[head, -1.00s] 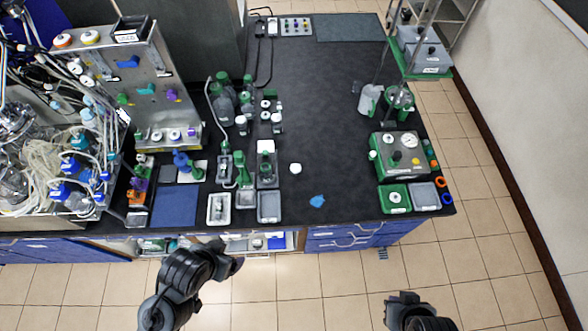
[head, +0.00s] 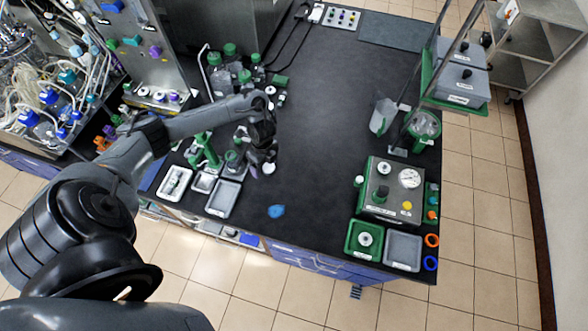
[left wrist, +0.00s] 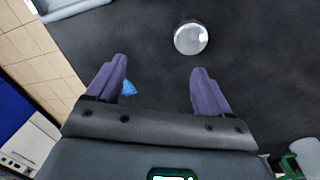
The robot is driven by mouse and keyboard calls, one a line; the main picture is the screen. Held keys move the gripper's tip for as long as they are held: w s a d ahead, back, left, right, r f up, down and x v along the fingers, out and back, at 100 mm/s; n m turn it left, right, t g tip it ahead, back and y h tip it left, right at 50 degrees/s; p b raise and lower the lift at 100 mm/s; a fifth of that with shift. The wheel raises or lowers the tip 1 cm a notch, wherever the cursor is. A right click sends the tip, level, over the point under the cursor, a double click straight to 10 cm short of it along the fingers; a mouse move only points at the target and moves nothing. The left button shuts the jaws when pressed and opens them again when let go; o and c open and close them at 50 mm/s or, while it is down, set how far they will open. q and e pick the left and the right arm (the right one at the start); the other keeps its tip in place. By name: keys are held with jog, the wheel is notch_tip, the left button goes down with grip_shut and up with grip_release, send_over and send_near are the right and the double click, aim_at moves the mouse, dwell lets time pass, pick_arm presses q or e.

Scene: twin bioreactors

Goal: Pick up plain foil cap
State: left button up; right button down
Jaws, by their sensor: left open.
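The plain foil cap (head: 268,168) is a small, round, pale silver piece lying on the dark bench top. In the left wrist view the cap (left wrist: 190,38) lies beyond the fingertips, slightly towards the right finger. My left gripper (head: 258,160) is over the bench beside the cap, pointing down. In the left wrist view my left gripper (left wrist: 158,68) has its two purple fingers wide apart with nothing between the tips. My right gripper does not show.
A crumpled blue piece (head: 277,211) lies on the bench near the cap. Grey trays (head: 222,197) and green-capped bottles (head: 230,60) stand to the left. The bench middle is clear.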

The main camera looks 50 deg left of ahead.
pick_arm(q)
notch_tip(320, 180, up, 2)
jog(key=w+a, duration=0.3)
jog(key=t+b, duration=0.1)
send_over(270, 168)
jog(key=shift+w+f, duration=0.1)
jog(key=shift+f, duration=2.45)
notch_tip(270, 168, down, 4)
jog(key=shift+r, duration=0.1)
jog(key=shift+f, duration=0.55)
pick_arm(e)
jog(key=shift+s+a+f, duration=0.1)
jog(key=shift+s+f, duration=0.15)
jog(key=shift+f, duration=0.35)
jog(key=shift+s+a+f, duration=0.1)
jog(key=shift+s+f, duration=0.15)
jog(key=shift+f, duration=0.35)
pick_arm(q)
jog(key=shift+c, duration=0.3)
jog(key=c, duration=1)
jog(key=shift+c, duration=0.2)
